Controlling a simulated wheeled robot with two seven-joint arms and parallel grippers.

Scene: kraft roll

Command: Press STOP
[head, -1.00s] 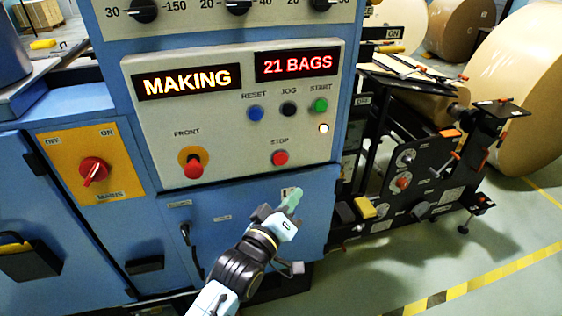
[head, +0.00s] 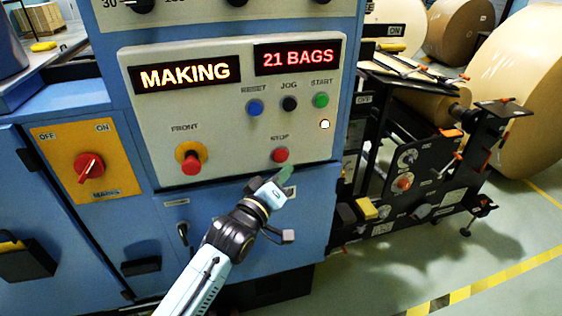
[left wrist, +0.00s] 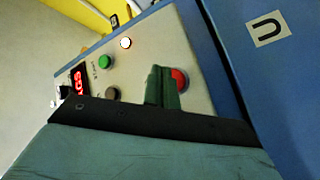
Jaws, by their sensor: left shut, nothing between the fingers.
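The red STOP button (head: 280,155) sits at the lower right of the pale control panel (head: 225,115), under its STOP label. My left gripper (head: 285,174) is shut and empty, with its green fingertips just below the button in the head view. In the left wrist view the red STOP button (left wrist: 179,78) shows partly behind the green fingers (left wrist: 163,86). I cannot tell whether the fingertips touch it. The displays read MAKING (head: 184,75) and 21 BAGS (head: 297,58). My right gripper is not in view.
Blue RESET (head: 255,107), black JOG (head: 289,103) and green START (head: 321,100) buttons sit above STOP. A red FRONT emergency button (head: 191,160) is to the left. A red rotary switch (head: 89,167) is on a yellow plate. The black roll stand (head: 400,180) is at the right.

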